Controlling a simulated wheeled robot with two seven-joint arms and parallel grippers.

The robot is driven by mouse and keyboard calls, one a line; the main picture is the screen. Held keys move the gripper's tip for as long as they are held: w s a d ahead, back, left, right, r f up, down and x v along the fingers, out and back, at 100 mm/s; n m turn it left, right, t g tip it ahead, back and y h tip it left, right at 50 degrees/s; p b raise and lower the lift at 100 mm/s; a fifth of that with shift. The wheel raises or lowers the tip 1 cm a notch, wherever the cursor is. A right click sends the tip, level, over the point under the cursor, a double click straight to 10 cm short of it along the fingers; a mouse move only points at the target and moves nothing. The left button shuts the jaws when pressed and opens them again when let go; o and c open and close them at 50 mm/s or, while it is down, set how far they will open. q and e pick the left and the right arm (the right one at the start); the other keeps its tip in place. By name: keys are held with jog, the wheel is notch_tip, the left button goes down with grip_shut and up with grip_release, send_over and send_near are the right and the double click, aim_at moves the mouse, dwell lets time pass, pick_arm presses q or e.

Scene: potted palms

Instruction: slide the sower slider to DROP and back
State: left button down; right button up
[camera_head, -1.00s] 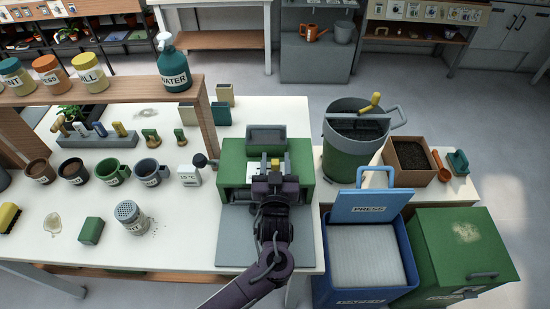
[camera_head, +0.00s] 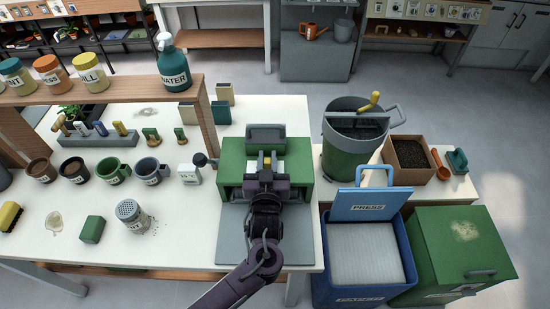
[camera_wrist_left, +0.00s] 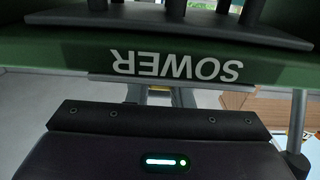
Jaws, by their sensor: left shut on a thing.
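The green sower (camera_head: 237,152) stands on a grey base plate at the right end of the white table, with a grey hopper on top. A small yellow slider knob (camera_head: 267,159) shows at its front. My left gripper (camera_head: 266,170) is at the sower's front, shut on the slider, and it covers much of the sower's middle. In the left wrist view the sower's green body (camera_wrist_left: 80,50) fills the top, with the word SOWER upside down. My right gripper is not in view.
A green-grey bin (camera_head: 345,155) and a box of soil (camera_head: 408,155) stand to the right of the sower. A blue PRESS box (camera_head: 362,285) stands at the front right. A shaker (camera_head: 132,215) and several mugs stand to the left.

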pick_arm(q)
jog(key=a, duration=0.3)
jog(key=shift+a, duration=0.3)
jog(key=shift+d, duration=0.1)
jog(key=c, duration=1.7)
grip_release()
jog(key=shift+c, duration=0.2)
jog(key=o, duration=0.5)
jog(key=shift+a, duration=0.2)
jog(key=shift+c, duration=0.2)
jog(key=shift+d, duration=0.1)
